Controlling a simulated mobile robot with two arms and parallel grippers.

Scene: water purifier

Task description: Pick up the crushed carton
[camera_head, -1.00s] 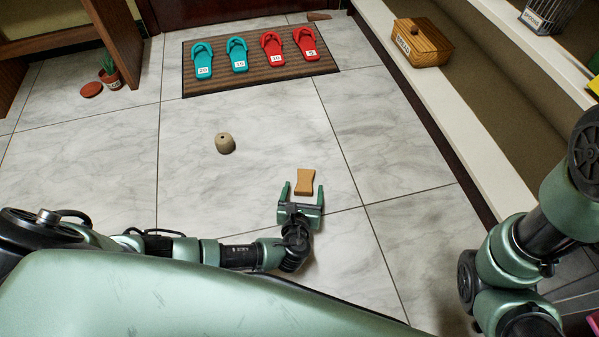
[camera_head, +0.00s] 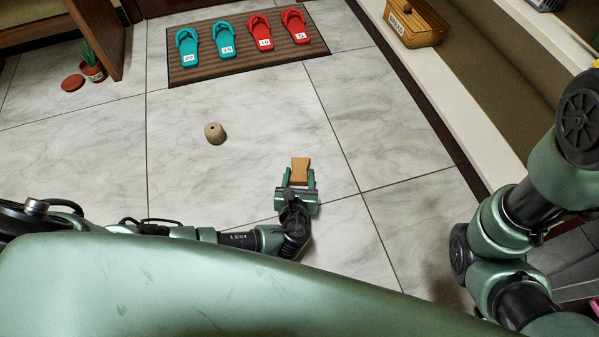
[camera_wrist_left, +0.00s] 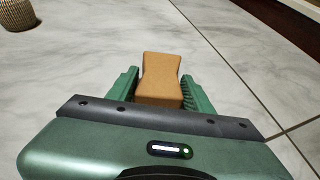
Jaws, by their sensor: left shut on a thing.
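The crushed carton (camera_head: 300,169) is a small tan-brown block with a pinched waist. It shows large in the left wrist view (camera_wrist_left: 161,78), with its near end between the two green fingers. My left gripper (camera_head: 298,181) is shut on the carton, one finger on each side of it. The wrist view shows the left gripper (camera_wrist_left: 160,92) with the carton's far end sticking out past the fingertips. I cannot tell whether the carton is clear of the floor. My right arm is at the right of the head view, but its gripper is out of view.
A beige, cone-like pot (camera_head: 215,133) stands on the tiled floor to the left. A brown mat (camera_head: 247,70) with teal and red slippers lies at the back. A wooden basket (camera_head: 416,24) is on the ledge at right. The floor around the carton is clear.

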